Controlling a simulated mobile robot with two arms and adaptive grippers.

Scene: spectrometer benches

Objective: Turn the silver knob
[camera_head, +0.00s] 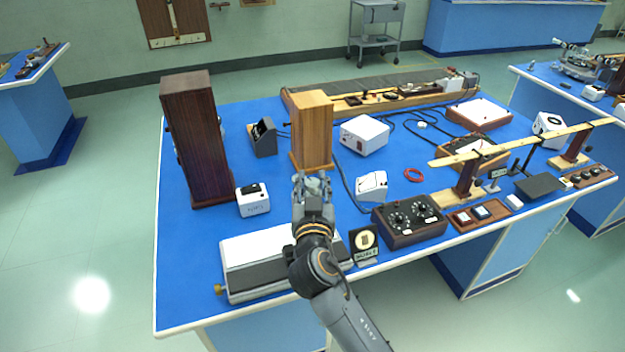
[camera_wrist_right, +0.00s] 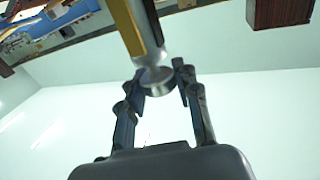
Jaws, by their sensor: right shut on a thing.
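The silver knob (camera_wrist_right: 157,87) shows in the right wrist view as a short round metal piece at the end of a yellow-brown wooden body (camera_wrist_right: 133,25). My right gripper (camera_wrist_right: 160,82) has one finger on each side of the knob and is shut on it. In the head view my right gripper (camera_head: 312,182) is at the lower front of the light wooden box (camera_head: 312,130), which stands upright on the blue bench. The knob is hidden there by the gripper. My left gripper is in neither view.
A tall dark wooden box (camera_head: 192,140) stands to the left, with a small white meter (camera_head: 253,200) beside it. A grey-white case (camera_head: 258,262) lies under my right arm. A black dial box (camera_head: 410,222) and a white meter (camera_head: 371,186) stand to the right.

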